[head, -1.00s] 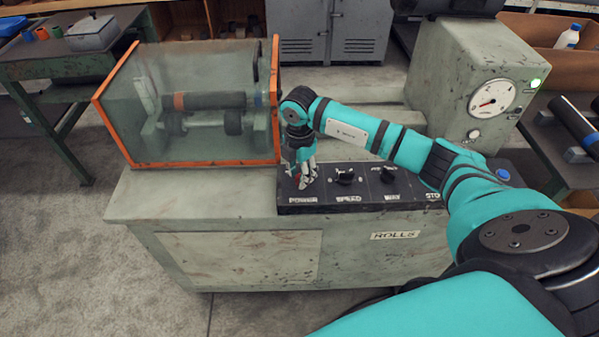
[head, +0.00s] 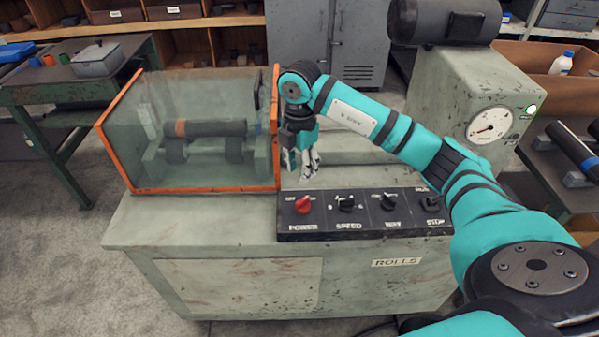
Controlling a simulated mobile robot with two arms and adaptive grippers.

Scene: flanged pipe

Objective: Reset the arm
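My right arm reaches in from the lower right over the grey machine (head: 180,222). My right gripper (head: 309,174) hangs pointing down, above and behind the black control panel (head: 365,226), and is clear of the knobs. I see nothing held in it, but its fingers are too small to tell how far apart they are. The red POWER knob (head: 303,204) is in plain view at the panel's left end. The black SPEED knob (head: 346,202) and WAY knob (head: 388,201) sit to its right. My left gripper is not in view.
A clear guard box with orange edges (head: 205,188) covers rollers just left of my gripper. A gauge (head: 489,127) with a lit green lamp (head: 532,110) is on the housing at right. A side table with a pipe (head: 574,150) stands at far right.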

